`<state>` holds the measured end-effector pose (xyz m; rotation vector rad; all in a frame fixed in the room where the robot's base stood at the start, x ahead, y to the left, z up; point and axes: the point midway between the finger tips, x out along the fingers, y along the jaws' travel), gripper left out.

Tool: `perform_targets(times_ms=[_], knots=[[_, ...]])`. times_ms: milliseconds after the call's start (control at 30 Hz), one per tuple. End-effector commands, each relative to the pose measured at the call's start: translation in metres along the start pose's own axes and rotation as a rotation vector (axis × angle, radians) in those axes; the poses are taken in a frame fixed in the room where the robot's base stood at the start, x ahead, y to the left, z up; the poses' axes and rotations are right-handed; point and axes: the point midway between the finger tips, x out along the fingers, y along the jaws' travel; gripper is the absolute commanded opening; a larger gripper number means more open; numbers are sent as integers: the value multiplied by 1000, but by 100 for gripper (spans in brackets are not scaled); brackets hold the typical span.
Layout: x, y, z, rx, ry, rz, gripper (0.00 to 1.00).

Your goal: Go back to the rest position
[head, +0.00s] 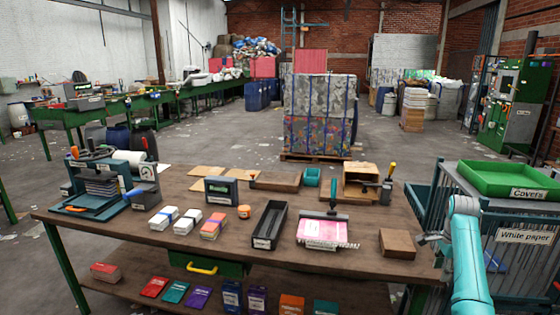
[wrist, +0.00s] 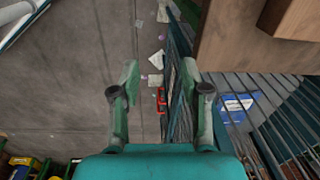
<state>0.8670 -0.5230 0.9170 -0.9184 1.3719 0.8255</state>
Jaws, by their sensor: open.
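My gripper (wrist: 160,85) is open in the wrist view, with its two fingers apart and nothing between them. Below it are the concrete floor and the barred side of a blue-green cage. In the head view my gripper (head: 432,241) is at the right end of the workbench (head: 375,262), beside a brown wooden block (head: 397,243). My teal arm comes up from the lower right. In the wrist view the block (wrist: 296,30) is at the top right, apart from the fingers.
A cage labelled "White paper" (head: 523,237) stands right of the bench, with a green "Covers" tray (head: 512,178) on top. The bench holds a black tray (head: 268,226), a pink pad (head: 322,232), paper bundles and a press (head: 100,185). Open floor lies behind the bench.

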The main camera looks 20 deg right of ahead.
Motion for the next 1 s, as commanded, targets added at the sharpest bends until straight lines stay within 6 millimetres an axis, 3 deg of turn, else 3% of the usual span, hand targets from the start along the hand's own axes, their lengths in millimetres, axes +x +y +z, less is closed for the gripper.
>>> perform_targets(times_ms=[233, 467, 700, 1000], knots=[[58, 8, 33, -100, 15, -55, 46], [139, 34, 86, -260, 44, -147, 46], [211, 79, 142, -441, 84, -257, 46], [272, 156, 203, -661, 143, -393, 46]])
